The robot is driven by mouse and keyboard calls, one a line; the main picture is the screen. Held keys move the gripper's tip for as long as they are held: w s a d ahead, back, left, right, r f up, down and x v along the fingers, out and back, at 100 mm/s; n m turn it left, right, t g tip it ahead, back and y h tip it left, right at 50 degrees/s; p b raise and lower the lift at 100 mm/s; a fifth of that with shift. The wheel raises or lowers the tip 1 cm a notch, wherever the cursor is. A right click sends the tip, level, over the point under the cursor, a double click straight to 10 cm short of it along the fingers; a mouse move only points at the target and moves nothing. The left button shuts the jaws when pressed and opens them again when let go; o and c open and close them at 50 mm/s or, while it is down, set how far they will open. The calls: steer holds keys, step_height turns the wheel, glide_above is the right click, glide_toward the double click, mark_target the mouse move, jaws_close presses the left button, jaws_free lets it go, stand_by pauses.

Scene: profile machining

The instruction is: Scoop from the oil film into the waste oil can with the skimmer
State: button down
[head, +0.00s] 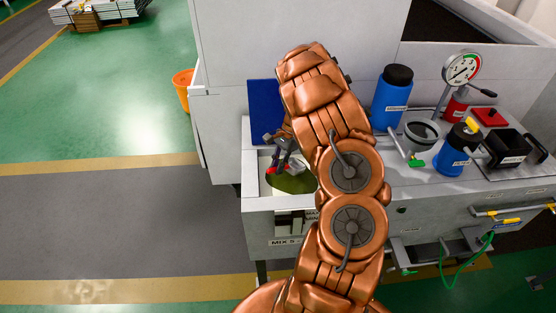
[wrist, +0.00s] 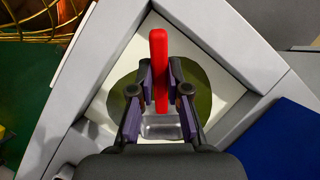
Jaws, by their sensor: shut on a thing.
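My gripper (wrist: 160,92) is shut on the red handle of the skimmer (wrist: 158,50) and holds it over the open white basin. The skimmer's metal pan (wrist: 161,130) shows below the fingers in the wrist view, at or just above the oil film; I cannot tell if it touches. The oil film (wrist: 203,95) is a dark olive round patch in the basin, and it also shows in the head view (head: 291,184). In the head view my gripper (head: 279,152) is at the basin, partly behind my arm. I cannot pick out the waste oil can for certain.
A blue panel (head: 264,108) stands behind the basin. Right of my arm are a blue bottle (head: 392,98), a grey cup (head: 421,135), a gauge (head: 461,69), a blue jug (head: 452,160) and a black tray (head: 508,148). An orange bucket (head: 182,88) stands beyond the machine.

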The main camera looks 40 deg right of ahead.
steer(key=shift+f, duration=0.5)
steer(key=shift+f, duration=0.2)
steer(key=shift+f+b, duration=0.55)
steer(key=shift+f, duration=0.3)
steer(key=shift+f+b, duration=0.45)
steer(key=shift+b, duration=0.45)
stand_by(1.1)
stand_by(0.4)
steer(key=shift+r, duration=2.25)
steer(key=shift+p, duration=0.3)
steer(key=shift+r+p, duration=0.4)
steer(key=shift+r, duration=1.85)
